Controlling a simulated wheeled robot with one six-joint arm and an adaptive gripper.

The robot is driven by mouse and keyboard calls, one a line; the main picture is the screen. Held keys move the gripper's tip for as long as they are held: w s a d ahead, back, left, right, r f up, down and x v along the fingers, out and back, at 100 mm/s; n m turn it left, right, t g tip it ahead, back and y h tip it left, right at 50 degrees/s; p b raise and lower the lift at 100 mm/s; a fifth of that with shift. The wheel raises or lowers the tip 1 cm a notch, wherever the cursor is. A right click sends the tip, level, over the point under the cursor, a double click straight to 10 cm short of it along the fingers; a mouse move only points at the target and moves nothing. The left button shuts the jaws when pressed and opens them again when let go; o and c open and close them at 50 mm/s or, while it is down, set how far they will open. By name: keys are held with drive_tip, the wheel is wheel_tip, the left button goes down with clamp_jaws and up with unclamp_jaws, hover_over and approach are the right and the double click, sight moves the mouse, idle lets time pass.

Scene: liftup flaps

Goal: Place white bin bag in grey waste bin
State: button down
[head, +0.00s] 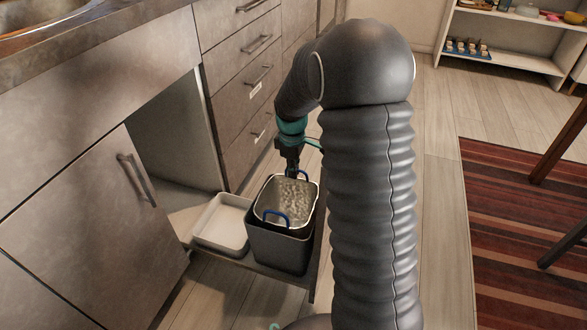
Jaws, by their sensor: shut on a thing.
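The grey waste bin (282,251) stands upright on a pull-out shelf at the open cabinet. A pale, speckled lining with a white rim, which looks like the white bin bag (290,196), sits within the bin's mouth. A blue handle (274,214) shows at its near side and another blue handle (304,175) at its far side. My gripper (292,172) points down at the far rim and is shut, apparently on the bag at the far handle. The fingertips are small and dark, so the exact contact is hard to see.
An empty white tray (222,222) sits left of the bin on the same shelf. A cabinet door (95,225) stands at the left, drawers (240,90) behind. My arm hides the floor right of the bin. A striped rug (510,240) lies further right.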

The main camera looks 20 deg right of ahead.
drive_tip(key=shift+f, duration=0.3)
drive_tip(key=c, duration=1.3)
unclamp_jaws()
wheel_tip(320, 180, up, 13)
drive_tip(key=p, duration=0.2)
drive_tip(key=shift+s+a+r, duration=0.15)
drive_tip(key=shift+s+a, duration=0.1)
drive_tip(key=shift+s, duration=0.1)
